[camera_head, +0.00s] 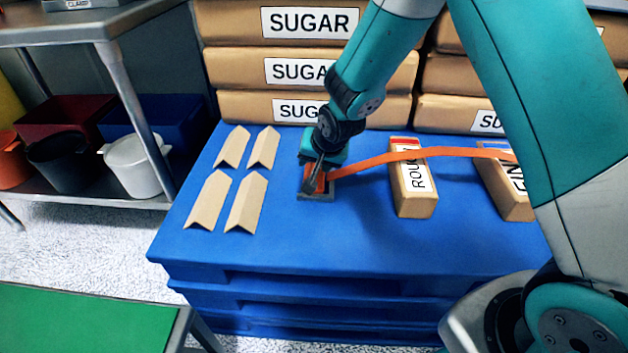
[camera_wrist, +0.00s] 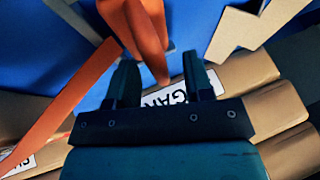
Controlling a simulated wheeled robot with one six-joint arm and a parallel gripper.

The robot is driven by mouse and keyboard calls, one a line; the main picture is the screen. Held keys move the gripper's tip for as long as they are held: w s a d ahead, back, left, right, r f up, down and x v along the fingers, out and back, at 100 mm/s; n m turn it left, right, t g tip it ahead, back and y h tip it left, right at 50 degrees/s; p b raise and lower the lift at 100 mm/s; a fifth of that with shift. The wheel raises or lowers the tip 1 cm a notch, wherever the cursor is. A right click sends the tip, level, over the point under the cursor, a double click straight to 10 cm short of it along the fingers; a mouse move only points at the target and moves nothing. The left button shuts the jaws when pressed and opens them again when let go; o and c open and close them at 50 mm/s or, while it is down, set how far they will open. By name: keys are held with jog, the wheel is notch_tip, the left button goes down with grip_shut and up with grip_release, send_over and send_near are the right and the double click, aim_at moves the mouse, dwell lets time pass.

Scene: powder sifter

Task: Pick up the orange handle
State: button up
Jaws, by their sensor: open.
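The orange handle (camera_head: 316,184) stands in a small grey base on the blue pallet stack, partly hidden by my gripper (camera_head: 318,172). In the wrist view the orange handle (camera_wrist: 146,38) reaches down into the gap between the two dark fingers of my gripper (camera_wrist: 160,70). The fingers are apart, one on each side of it, and I cannot tell whether either touches it. A flat orange strap (camera_head: 400,156) runs from beside the handle to the right, and it also shows in the wrist view (camera_wrist: 62,108).
Folded tan cardboard pieces (camera_head: 240,170) lie left of the handle. A box marked ROUGH (camera_head: 413,205) and a second box (camera_head: 503,190) stand to the right. Stacked sugar sacks (camera_head: 235,70) rise behind. The front of the blue pallet top (camera_head: 290,250) is clear.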

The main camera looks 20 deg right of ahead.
jog(key=shift+x, duration=0.75)
jog(key=shift+r, duration=0.1)
grip_shut()
